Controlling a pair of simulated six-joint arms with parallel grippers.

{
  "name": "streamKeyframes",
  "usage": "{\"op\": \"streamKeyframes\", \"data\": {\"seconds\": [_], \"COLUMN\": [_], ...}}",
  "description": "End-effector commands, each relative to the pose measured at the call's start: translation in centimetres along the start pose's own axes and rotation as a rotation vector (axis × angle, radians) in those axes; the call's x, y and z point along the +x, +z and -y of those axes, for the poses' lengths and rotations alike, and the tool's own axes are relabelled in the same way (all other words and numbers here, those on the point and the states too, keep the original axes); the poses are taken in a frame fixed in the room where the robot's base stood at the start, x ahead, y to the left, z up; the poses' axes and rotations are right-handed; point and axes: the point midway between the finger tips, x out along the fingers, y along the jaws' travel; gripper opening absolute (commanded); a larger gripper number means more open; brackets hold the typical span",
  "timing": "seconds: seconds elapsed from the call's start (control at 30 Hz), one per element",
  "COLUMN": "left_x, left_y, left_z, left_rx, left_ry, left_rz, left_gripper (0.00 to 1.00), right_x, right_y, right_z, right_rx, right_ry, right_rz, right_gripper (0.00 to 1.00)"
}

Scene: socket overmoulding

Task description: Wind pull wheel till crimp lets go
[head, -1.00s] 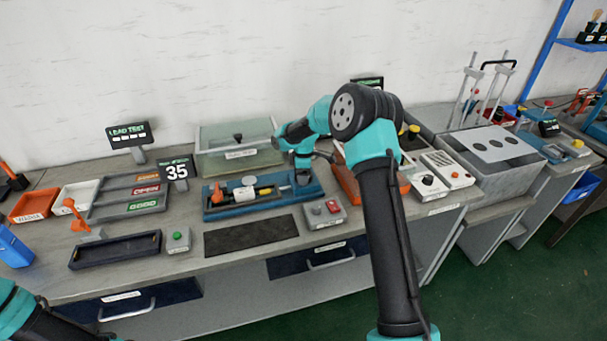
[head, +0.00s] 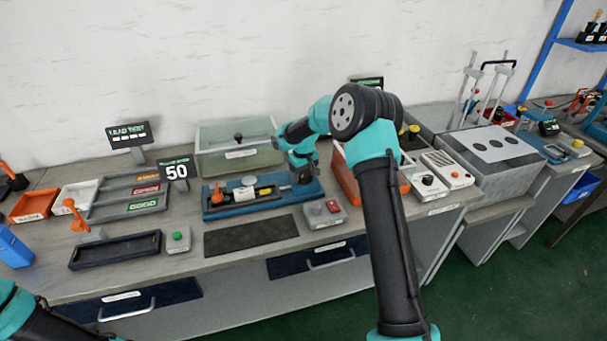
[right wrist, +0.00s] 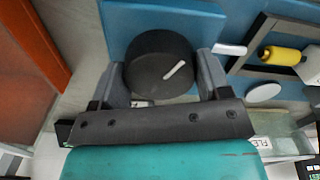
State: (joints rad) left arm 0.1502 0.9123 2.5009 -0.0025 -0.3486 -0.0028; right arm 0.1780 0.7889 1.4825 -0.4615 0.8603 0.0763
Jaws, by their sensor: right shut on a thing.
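The blue pull tester (head: 222,210) lies on the bench with an orange part and a yellow piece on it. At its right end, my right gripper (head: 303,176) is shut on the pull wheel. In the right wrist view the dark round pull wheel (right wrist: 160,64), with a white mark, sits between the two fingers of my right gripper (right wrist: 160,75). The crimp is too small to tell apart. A small display (head: 177,171) behind the tester reads 50. My left arm shows at the lower left corner; its gripper is outside the view.
A lidded clear box (head: 238,158) stands behind the tester. A dark mat (head: 250,236) and a grey box with a red button (head: 325,213) lie in front. An orange bin (head: 350,185) is close on the right. A sorting tray (head: 130,204) is at left.

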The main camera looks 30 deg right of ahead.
Motion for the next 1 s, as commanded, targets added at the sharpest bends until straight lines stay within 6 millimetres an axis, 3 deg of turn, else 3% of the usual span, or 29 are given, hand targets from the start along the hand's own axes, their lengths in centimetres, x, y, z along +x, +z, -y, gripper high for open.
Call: {"op": "streamKeyframes", "data": {"seconds": [0.37,0.87,0.9,1.0], "left_x": [0.00,0.00,0.00,0.00], "left_y": [0.00,0.00,0.00,0.00], "left_z": [0.00,0.00,0.00,0.00], "left_rx": [0.000,0.000,0.000,0.000], "left_ry": [0.000,0.000,0.000,0.000], "left_rz": [0.000,0.000,0.000,0.000], "left_gripper": [0.43,0.43,0.43,0.43], "right_x": [0.04,0.05,0.05,0.04], "right_y": [0.05,0.06,0.06,0.05], "right_z": [-0.01,0.00,0.00,0.00], "right_rx": [0.184,0.205,0.205,0.205], "right_ry": [0.000,0.000,-0.001,0.000], "right_rz": [0.002,0.002,0.002,0.002], "right_gripper": [0.47,0.47,0.74,0.84]}}
